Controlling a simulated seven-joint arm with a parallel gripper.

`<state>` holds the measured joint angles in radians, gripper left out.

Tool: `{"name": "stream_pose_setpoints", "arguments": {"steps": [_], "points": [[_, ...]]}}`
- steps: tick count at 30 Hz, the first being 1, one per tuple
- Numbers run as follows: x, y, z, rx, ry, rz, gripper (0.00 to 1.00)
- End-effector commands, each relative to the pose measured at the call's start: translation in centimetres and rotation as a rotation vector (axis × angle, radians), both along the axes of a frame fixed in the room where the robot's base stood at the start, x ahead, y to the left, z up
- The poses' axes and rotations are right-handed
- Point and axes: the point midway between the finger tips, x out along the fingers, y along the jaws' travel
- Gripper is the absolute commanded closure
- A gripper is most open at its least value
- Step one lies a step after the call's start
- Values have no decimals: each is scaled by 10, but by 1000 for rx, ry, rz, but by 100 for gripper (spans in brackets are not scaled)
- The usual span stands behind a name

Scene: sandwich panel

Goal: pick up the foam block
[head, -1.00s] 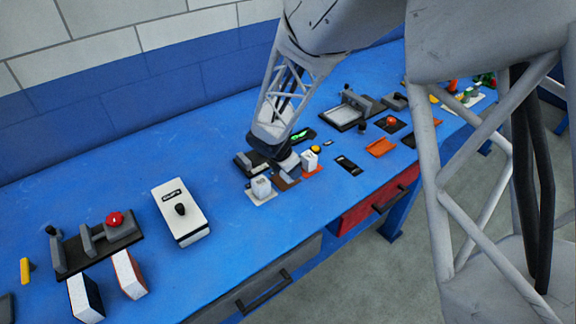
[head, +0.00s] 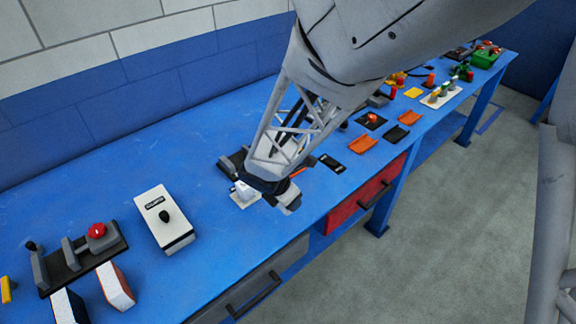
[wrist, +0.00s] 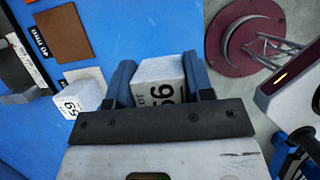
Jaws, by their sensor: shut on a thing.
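My gripper (head: 287,200) is shut on a white block with dark print (wrist: 160,80), which sits between the two blue-grey fingers in the wrist view. In the head view the held block is mostly hidden by my gripper, which hangs near the table's front edge. A second white block (wrist: 82,97), marked with similar digits, rests on a pale pad to the left of the fingers. This second block also shows in the head view (head: 244,190), left of my gripper. I cannot tell from looks alone which white block is foam.
A bare brown pad (wrist: 66,33) lies on the blue table (head: 130,165). A white switch box (head: 163,215) stands to the left, and a clamp fixture with a red knob (head: 96,231) is beyond it. Beyond the table's front edge is open floor (head: 430,220).

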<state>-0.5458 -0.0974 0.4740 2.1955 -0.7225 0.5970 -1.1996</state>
Motion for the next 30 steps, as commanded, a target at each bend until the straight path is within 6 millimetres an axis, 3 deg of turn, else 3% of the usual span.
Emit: {"name": "stream_pose_setpoints", "arguments": {"steps": [23, 30], "points": [[-2, -1, 1, 0, 0, -3, 76], [14, -5, 6, 1, -4, -84, 76]]}}
